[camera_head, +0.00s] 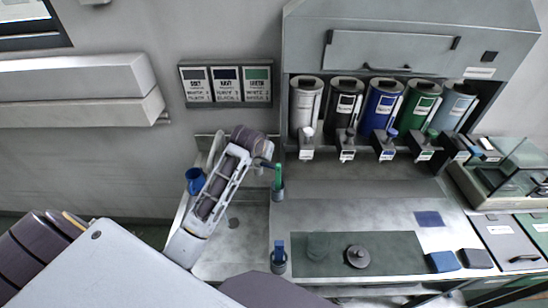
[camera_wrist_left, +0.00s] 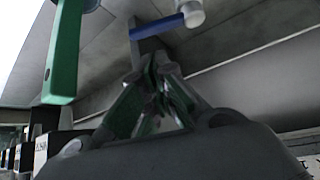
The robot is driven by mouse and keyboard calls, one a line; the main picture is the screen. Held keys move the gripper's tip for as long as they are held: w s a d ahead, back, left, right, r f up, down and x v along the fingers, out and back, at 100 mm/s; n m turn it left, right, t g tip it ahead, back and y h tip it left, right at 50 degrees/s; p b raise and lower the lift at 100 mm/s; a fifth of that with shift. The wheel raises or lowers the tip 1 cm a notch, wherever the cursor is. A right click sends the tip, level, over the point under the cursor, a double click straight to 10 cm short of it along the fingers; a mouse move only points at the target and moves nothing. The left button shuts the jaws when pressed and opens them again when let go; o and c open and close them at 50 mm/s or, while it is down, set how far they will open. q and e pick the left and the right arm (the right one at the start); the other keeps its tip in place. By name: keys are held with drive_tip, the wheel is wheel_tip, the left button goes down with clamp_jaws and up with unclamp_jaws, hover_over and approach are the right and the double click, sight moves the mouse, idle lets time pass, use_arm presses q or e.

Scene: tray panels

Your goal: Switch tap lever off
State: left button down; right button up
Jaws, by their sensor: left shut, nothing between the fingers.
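My left gripper (camera_head: 265,163) is over the right edge of the sink area, beside an upright green handle (camera_head: 278,176). In the left wrist view the gripper (camera_wrist_left: 152,62) is shut and empty. Just beyond its fingertips is a blue bar (camera_wrist_left: 158,27) joined to a pale round fitting (camera_wrist_left: 192,12); it looks like a lever. I cannot tell whether the fingers touch it. A green bar (camera_wrist_left: 64,55) is close on the left of that view. The tap body is not clearly visible in the head view, where my arm covers part of the sink (camera_head: 245,250).
A blue cup (camera_head: 195,181) stands left of my arm. A blue handle (camera_head: 279,250) stands in a holder at the counter's front. Several dispenser canisters (camera_head: 381,108) line the back right. A dark mat (camera_head: 395,262) bears a round lid (camera_head: 357,257).

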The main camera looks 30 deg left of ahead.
sight(267, 165)
idle(0.4)
use_arm(q)
drive_tip(key=shift+p+x, duration=0.7)
drive_tip(key=shift+x, duration=4.2)
drive_tip(key=shift+f, duration=0.1)
drive_tip(key=shift+w, duration=0.1)
